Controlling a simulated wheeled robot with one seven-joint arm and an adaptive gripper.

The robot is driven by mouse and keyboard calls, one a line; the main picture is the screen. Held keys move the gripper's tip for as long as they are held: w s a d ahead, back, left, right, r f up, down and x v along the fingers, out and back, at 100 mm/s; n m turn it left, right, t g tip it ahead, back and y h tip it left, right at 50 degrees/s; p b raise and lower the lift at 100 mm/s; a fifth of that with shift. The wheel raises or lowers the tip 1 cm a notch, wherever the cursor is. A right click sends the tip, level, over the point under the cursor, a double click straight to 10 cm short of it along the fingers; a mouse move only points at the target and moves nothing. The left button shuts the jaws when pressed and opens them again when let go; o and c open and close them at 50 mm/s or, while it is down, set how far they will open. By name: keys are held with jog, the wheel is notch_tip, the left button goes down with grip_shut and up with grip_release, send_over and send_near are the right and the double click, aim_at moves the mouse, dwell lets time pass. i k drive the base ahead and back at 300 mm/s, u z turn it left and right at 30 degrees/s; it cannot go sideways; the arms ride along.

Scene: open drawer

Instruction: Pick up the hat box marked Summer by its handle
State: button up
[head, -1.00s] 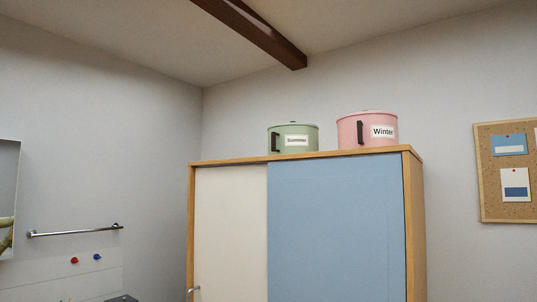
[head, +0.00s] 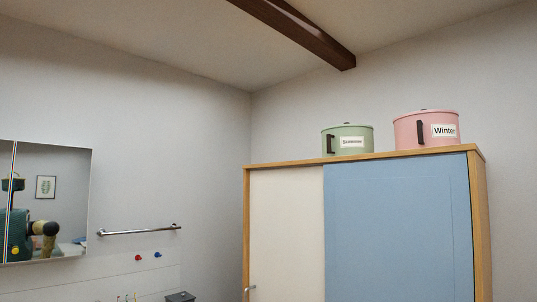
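The green hat box (head: 360,146) labelled Summer stands upright on top of a tall wardrobe in the head view, right of the middle. Its dark handle (head: 330,143) is on its left side. A pink hat box (head: 408,131) labelled Winter stands to its right, with a gap between them and a dark handle (head: 420,132) on its front. My gripper does not show directly in this view.
The wardrobe (head: 400,230) has a cream door and a blue door. On the left wall are a mirror (head: 65,180), a metal rail (head: 140,231) and red and blue knobs. A dark beam (head: 300,35) crosses the ceiling.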

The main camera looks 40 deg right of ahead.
aim_at(347, 140)
jog(key=u, duration=0.5)
jog(key=i, duration=0.8)
jog(key=z, duration=2.15)
